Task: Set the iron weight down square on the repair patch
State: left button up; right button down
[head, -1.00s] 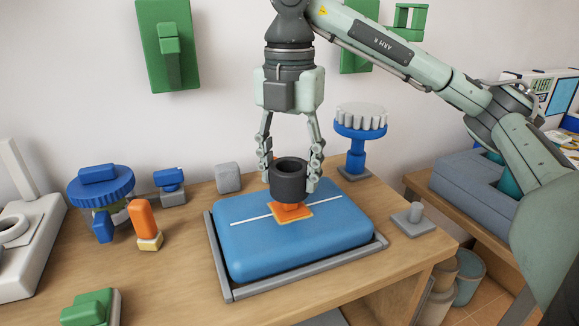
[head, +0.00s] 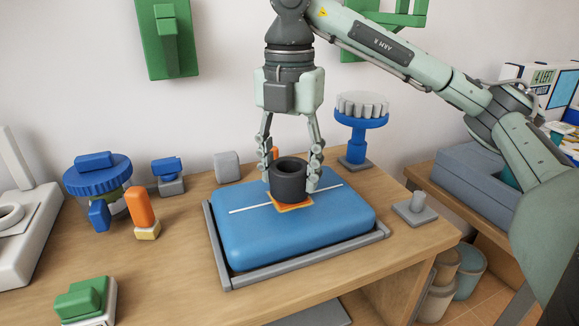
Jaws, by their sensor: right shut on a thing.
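The iron weight (head: 289,184) is a dark grey ring-shaped cylinder with a hole in its top. My right gripper (head: 291,170) is shut on it from above, one finger on each side. The repair patch (head: 292,207) is an orange square with a paler edge on the blue cushion (head: 245,236). The weight is upright over the patch and hides most of it; only the front edge and corners show. I cannot tell whether the weight touches the patch. A small orange bit shows behind the gripper's left finger. My left gripper is not in view.
A grey tray rim (head: 310,262) surrounds the cushion, which carries a white line. A grey block (head: 227,167), an orange-handled tool (head: 141,211) and blue knobbed items (head: 98,176) stand left.

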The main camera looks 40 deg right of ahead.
jog(key=shift+f, duration=0.2)
jog(key=c, duration=0.6)
grip_release()
jog(key=shift+o, duration=0.2)
jog(key=shift+f, duration=0.1)
notch_tip(320, 180, up, 12)
dwell(0.5)
